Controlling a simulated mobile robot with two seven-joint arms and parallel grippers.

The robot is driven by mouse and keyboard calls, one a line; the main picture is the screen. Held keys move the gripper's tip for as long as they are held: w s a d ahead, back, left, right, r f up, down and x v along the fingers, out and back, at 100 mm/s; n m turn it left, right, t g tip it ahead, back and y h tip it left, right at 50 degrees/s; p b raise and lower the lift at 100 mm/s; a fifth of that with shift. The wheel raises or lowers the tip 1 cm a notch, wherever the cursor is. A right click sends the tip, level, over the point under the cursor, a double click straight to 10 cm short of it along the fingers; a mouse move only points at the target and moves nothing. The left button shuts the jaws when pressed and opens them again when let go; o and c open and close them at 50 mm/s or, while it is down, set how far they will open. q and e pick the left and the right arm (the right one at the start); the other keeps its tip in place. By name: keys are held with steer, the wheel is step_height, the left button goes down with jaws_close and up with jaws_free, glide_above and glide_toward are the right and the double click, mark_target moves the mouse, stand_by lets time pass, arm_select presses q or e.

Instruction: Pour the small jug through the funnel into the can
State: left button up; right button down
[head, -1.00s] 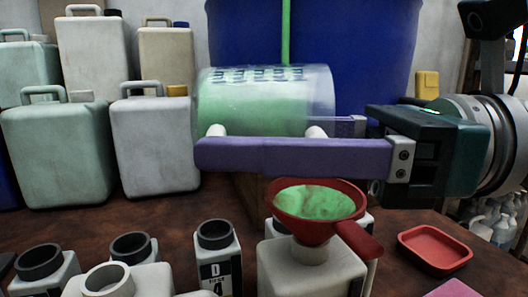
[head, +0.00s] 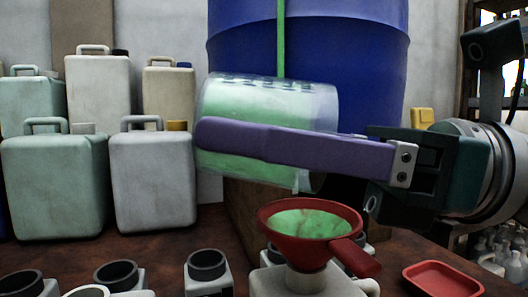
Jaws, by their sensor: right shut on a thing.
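The small jug (head: 265,98) is clear with green liquid inside. It lies tipped on its side in the air, above and slightly left of the funnel. My right gripper (head: 245,138) is shut on the jug, with a long purple finger across its near side. The red funnel (head: 330,242) sits in the neck of a pale can (head: 270,284) and holds green liquid. The can's lower part is cut off by the frame. I cannot tell whether liquid is falling from the jug. My left gripper is not in view.
A large blue drum (head: 370,60) with a green vertical strip stands behind the jug. Pale jerrycans (head: 150,180) stand at the left. Open-necked bottles (head: 208,268) line the front. A red tray (head: 440,280) lies at the right.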

steer(key=shift+d+r+t+y+b, duration=0.2)
steer(key=shift+d+y+b, duration=0.4)
steer(key=shift+b, duration=1)
steer(key=shift+d+r+t+y+b, duration=0.1)
steer(key=shift+d+r+y+b, duration=0.2)
steer(key=shift+y+b, duration=0.95)
steer(key=shift+h+b, duration=0.35)
stand_by(0.4)
steer(key=shift+d, duration=0.1)
